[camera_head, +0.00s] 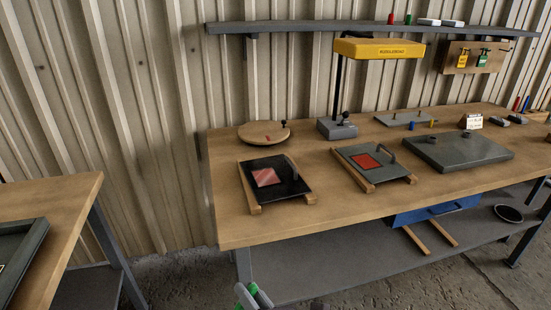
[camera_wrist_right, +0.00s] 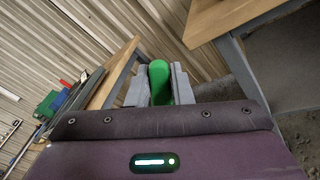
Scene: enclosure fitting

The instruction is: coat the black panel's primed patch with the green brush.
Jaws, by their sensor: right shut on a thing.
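The black panel (camera_head: 288,172) lies on wooden rails at the left of the long bench. Its primed patch (camera_head: 267,177) is a pinkish-red square with lighter streaks. My right gripper (camera_head: 254,290) is at the bottom edge of the head view, in front of and below the bench. It is shut on a green handle, taken to be the green brush (camera_wrist_right: 160,82), which stands between the fingers in the wrist view. The bristles cannot be made out. The gripper is well apart from the panel. My left gripper is not in view.
A grey panel (camera_head: 348,153) with a red patch lies right of the black one. A round wooden board (camera_head: 263,132) and a yellow-topped lamp (camera_head: 378,47) stand behind. A second table (camera_head: 70,190) is at the left. Open floor lies between the tables.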

